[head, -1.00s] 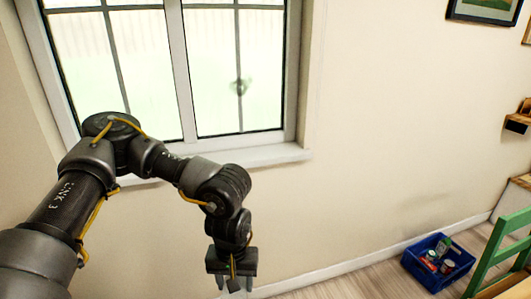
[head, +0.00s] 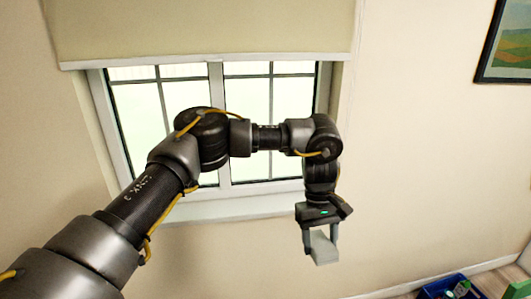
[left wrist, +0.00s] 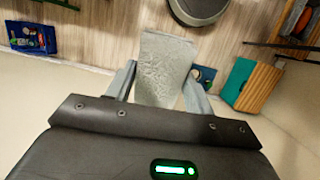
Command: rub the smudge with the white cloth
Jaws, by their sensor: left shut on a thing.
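The white cloth (head: 322,247) is a pale, folded pad held between the fingers of my left gripper (head: 320,238). The gripper points down, in front of the bare wall to the lower right of the window. The left wrist view also shows the cloth (left wrist: 163,70), grey-white and wrinkled, between the two fingers (left wrist: 158,88). It looks clear of the wall, but the gap is hard to judge. I cannot make out the smudge now. A dark mark showed earlier on the right window pane, where my arm now crosses. My right gripper is not in view.
The window (head: 245,188) has a lowered beige blind (head: 205,30) and a projecting sill (head: 225,208). A picture (head: 508,45) hangs at the right. A blue crate (head: 436,289) stands on the floor at bottom right. The wall between is clear.

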